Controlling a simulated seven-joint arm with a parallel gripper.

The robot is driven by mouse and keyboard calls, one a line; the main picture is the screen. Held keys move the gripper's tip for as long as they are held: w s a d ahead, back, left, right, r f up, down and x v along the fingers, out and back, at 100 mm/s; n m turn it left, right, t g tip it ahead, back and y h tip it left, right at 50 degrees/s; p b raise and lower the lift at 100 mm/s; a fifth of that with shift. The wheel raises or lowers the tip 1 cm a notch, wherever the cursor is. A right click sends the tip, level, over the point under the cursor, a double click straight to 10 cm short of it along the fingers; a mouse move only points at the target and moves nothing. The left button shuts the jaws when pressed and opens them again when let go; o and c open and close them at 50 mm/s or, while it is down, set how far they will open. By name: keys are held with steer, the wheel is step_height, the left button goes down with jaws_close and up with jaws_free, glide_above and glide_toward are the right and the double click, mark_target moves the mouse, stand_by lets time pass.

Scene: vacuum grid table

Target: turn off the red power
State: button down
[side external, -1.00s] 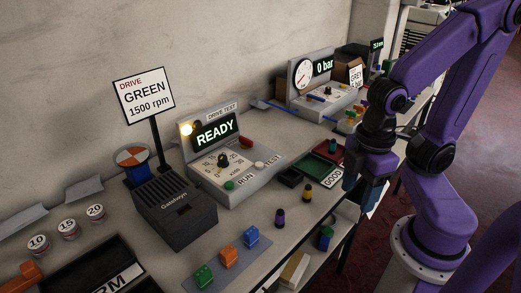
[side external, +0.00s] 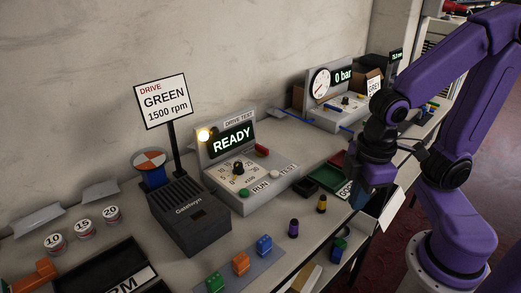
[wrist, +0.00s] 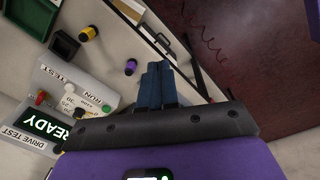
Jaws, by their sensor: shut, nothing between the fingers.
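A red part (side external: 262,150) sits at the upper right of the sloped face of the grey drive test box (side external: 218,190); I cannot tell whether it is a power switch or its position. A black pointer knob (side external: 239,167), a green button (side external: 244,194) and a white button (side external: 276,174) are on the same face. My gripper (side external: 360,198) is shut and empty, above the table's front edge, right of the box. In the wrist view its blue fingers (wrist: 158,85) are together, touching nothing visible.
Purple-topped (side external: 293,228) and yellow-topped (side external: 321,204) pegs stand between box and gripper. A green tray (side external: 329,176) is behind them. Green, orange and blue blocks (side external: 241,263) sit on a mat in front. A gauge station (side external: 328,108) reads 0 bar. A dark slotted box (side external: 190,220) stands left.

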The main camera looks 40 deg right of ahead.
steer(key=w+f+m+t+h, duration=0.1)
steer(key=w+m, duration=0.5)
steer(key=w, duration=1.1)
steer(key=w+f+m+t+h, duration=0.2)
steer(key=w+m+h, duration=0.2)
steer(key=w, duration=1.3)
steer(key=d+m, duration=0.1)
steer(key=m, duration=0.1)
steer(key=shift+w+f+m+t+h, duration=0.2)
steer(key=shift+w+m+t+h, duration=0.1)
steer(key=shift+t+h, duration=0.1)
glide_toward(261, 154)
steer(key=f, duration=0.1)
steer(key=w+a+f, duration=0.1)
steer(key=f, duration=0.1)
steer(key=shift+w+a+f, duration=0.25)
steer(key=shift+a+f, duration=0.15)
steer(key=d, duration=0.3)
steer(key=shift+d, duration=0.55)
